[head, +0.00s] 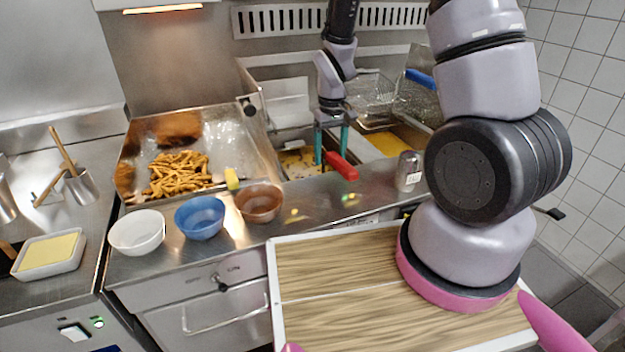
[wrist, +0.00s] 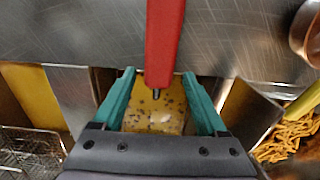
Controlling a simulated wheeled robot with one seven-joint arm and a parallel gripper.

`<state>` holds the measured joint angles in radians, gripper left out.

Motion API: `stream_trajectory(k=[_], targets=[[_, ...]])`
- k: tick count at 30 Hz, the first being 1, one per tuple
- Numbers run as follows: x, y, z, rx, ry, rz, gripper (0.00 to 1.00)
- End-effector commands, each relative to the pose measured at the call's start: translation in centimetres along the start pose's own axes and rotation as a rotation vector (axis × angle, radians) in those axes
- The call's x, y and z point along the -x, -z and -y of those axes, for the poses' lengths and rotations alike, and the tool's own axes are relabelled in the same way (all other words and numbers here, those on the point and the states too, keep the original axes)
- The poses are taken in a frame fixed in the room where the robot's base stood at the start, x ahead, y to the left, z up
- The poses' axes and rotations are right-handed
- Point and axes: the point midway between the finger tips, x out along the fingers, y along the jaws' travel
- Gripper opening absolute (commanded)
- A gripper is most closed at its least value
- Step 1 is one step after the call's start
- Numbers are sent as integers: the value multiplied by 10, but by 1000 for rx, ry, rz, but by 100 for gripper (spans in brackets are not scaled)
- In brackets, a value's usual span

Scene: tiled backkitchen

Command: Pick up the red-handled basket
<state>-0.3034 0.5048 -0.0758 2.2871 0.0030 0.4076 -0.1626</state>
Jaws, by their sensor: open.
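The basket's red handle (head: 342,165) sticks out over the front edge of the left fryer well in the head view. In the wrist view the red handle (wrist: 164,42) runs down from the top middle, its inner end between the fingertips. The basket's body is mostly hidden by my gripper and cannot be made out clearly. My gripper (head: 331,148) points down at the handle's inner end. In the wrist view its teal fingers (wrist: 158,80) are open, one on each side, with gaps to the handle. Speckled yellow oil (wrist: 155,112) shows below.
A blue-handled wire basket (head: 372,92) stands behind to the right, near the yellow oil well (head: 384,143). A metal shaker (head: 408,170) stands right of the handle. A fries tray (head: 135,172) and bowls (head: 200,217) are left. A wooden-topped board (head: 340,262) lies in front.

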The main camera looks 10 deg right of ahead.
Motion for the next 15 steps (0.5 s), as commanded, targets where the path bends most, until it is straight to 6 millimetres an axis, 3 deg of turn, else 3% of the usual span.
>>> stream_trajectory(k=[6, 15], targets=[[-33, -3, -2, -1, 0, 3, 75], [-41, -2, -2, -1, 0, -1, 75]])
